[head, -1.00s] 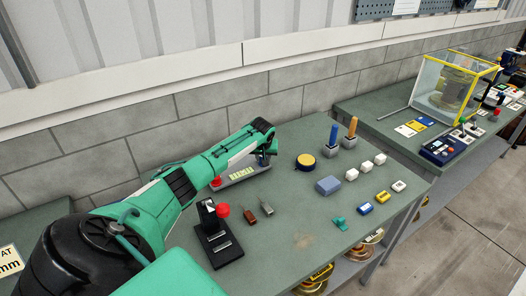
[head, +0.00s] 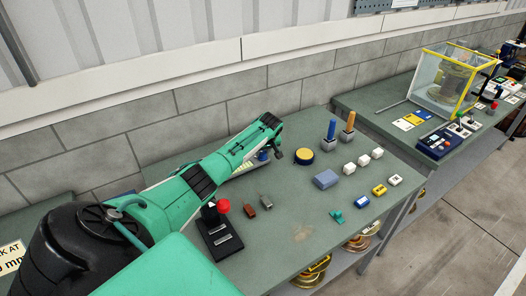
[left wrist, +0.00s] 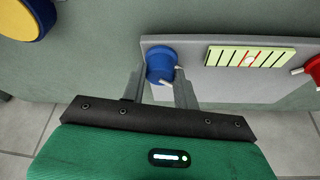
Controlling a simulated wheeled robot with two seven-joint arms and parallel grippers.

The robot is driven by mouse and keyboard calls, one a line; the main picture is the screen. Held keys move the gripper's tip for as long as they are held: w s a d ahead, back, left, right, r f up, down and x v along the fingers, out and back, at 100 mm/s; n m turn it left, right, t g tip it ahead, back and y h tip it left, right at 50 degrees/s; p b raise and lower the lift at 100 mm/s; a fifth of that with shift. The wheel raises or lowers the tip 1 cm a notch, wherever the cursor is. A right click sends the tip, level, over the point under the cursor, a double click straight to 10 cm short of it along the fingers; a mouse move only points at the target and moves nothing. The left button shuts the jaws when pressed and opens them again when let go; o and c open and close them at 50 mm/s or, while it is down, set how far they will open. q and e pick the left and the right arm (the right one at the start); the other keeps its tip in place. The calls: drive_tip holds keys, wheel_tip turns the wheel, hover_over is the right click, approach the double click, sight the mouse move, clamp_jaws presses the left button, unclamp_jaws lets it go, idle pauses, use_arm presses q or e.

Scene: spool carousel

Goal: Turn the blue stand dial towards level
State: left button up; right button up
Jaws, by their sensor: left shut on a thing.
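The blue dial (left wrist: 161,65) sits at the left end of a grey stand (left wrist: 215,83) in the left wrist view. My left gripper (left wrist: 160,86) is shut on the dial, one finger on each side of it. A pale yellow-green level vial (left wrist: 249,57) with dark marks and red lines lies on the stand, its small round bubble near the red lines. A red dial (left wrist: 315,70) is at the stand's right end, cut by the picture edge. In the head view my left arm hides most of the stand, and a little of the blue dial (head: 263,155) shows below the hand.
A yellow-topped round thing (head: 304,156) stands close to the right of the hand. Blue and orange handled tools (head: 331,130) stand behind it. A black base with a red knob (head: 223,206) is in front of the arm. Several small blocks lie to the right.

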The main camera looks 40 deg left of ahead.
use_arm(q)
drive_tip(key=o, duration=1)
drive_tip(key=shift+r, duration=0.15)
drive_tip(key=b+v, duration=0.3)
drive_tip(key=v, duration=1)
drive_tip(key=shift+s+d+r, duration=0.1)
drive_tip(key=shift+d+r, duration=0.05)
drive_tip(key=shift+r, duration=0.05)
drive_tip(key=shift+r, duration=0.1)
